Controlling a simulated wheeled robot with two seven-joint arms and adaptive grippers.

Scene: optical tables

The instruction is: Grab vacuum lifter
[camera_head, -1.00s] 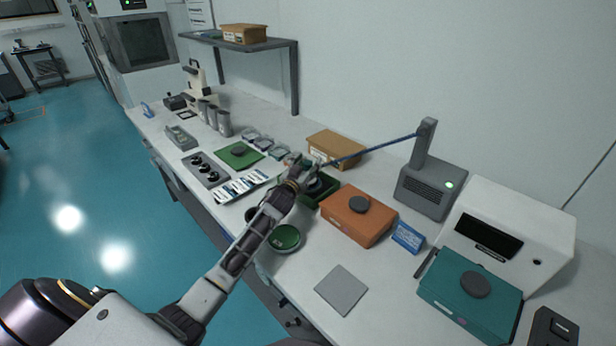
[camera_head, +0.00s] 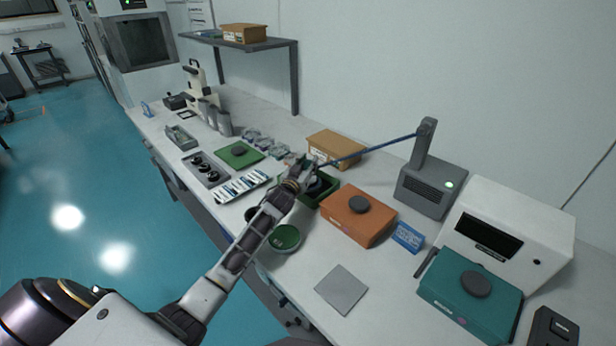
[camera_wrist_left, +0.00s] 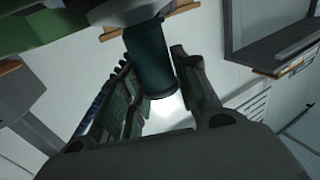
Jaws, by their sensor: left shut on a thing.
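The vacuum lifter shows in the head view as a grey base unit (camera_head: 430,186) with an upright post and a blue hose (camera_head: 370,151) running left to my left gripper (camera_head: 304,168). In the left wrist view, the lifter's dark teal cylindrical handle (camera_wrist_left: 148,60) sits between the fingers of my left gripper (camera_wrist_left: 160,95), which is shut on it. In the head view the gripper is over the dark green tray (camera_head: 328,193), and the arm and fingers hide most of the handle. My right gripper is not in view.
An orange case (camera_head: 352,222) stands just right of the tray, with a cardboard box (camera_head: 337,143) behind. A green round dish (camera_head: 285,238) lies near the front edge. A grey square plate (camera_head: 341,289) lies on the bench. A white instrument (camera_head: 520,225) stands at right.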

